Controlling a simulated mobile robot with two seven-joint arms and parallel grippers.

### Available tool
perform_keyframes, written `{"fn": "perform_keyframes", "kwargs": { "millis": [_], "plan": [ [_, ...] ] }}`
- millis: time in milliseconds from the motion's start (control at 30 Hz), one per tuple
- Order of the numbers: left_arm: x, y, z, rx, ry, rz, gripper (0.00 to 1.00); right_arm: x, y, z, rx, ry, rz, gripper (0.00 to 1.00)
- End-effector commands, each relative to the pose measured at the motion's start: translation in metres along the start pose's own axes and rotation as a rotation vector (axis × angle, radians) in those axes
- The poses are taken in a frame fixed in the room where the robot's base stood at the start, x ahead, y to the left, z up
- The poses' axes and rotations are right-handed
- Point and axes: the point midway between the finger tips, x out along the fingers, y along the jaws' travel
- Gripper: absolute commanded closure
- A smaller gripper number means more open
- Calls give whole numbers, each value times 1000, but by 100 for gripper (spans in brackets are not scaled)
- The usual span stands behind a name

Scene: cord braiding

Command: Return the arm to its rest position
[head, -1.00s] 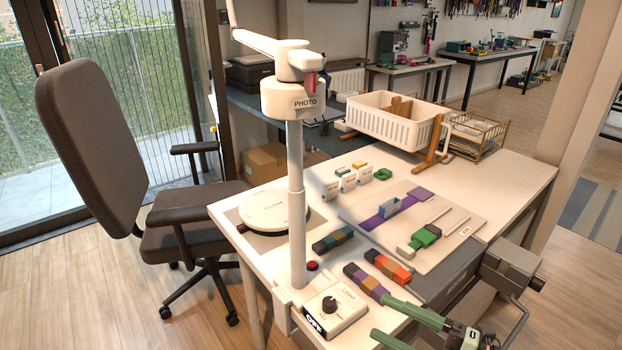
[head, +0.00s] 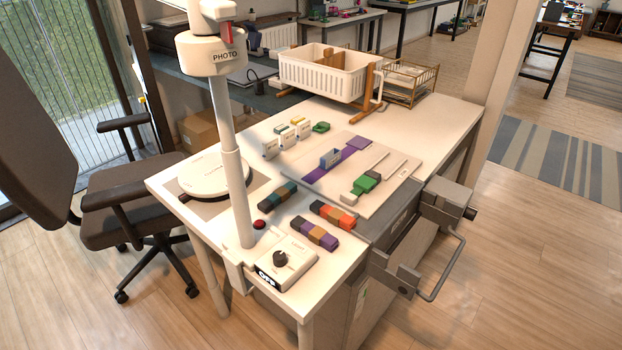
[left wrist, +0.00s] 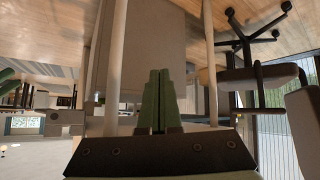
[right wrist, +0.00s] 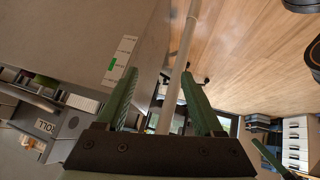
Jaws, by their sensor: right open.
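Neither gripper shows in the head view. In the left wrist view my left gripper (left wrist: 160,72) has its two green fingers side by side, with nothing seen between them. In the right wrist view my right gripper (right wrist: 160,75) has its green fingers wide apart and empty; a pale table leg (right wrist: 182,50) and the wooden floor show beyond the gap. In the head view the white worktable (head: 445,130) carries a pale board (head: 402,180) with a purple strip and a green clamp piece (head: 366,184). Three multicoloured blocks lie in front, including a purple and brown one (head: 315,234).
A post labelled PHOTO (head: 230,180) rises from the table's front. A dial box (head: 287,263), round white plate (head: 205,175) and white basket (head: 318,75) stand on the table. An office chair (head: 120,210) is at the left.

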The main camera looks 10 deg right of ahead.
Motion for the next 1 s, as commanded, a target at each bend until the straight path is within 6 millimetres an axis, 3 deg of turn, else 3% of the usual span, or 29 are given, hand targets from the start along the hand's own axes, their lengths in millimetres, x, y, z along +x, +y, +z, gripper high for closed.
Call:
{"fn": "perform_keyframes", "kwargs": {
  "millis": [100, 400, 600, 1000],
  "plan": [
    [0, 0, 0, 0, 0, 0, 100, 6, -30, -22, 144, 43, -15, 31],
    [0, 0, 0, 1, -1, 0, 100, 14, -76, -72, 412, 120, -43, 31],
    [-34, -2, -32, -2, 11, -15, 100, -20, -60, -88, 415, 112, -21, 31],
    [-85, -20, -55, -17, -5, -74, 100, -74, -35, -104, 428, 100, 27, 31]
  ]
}}
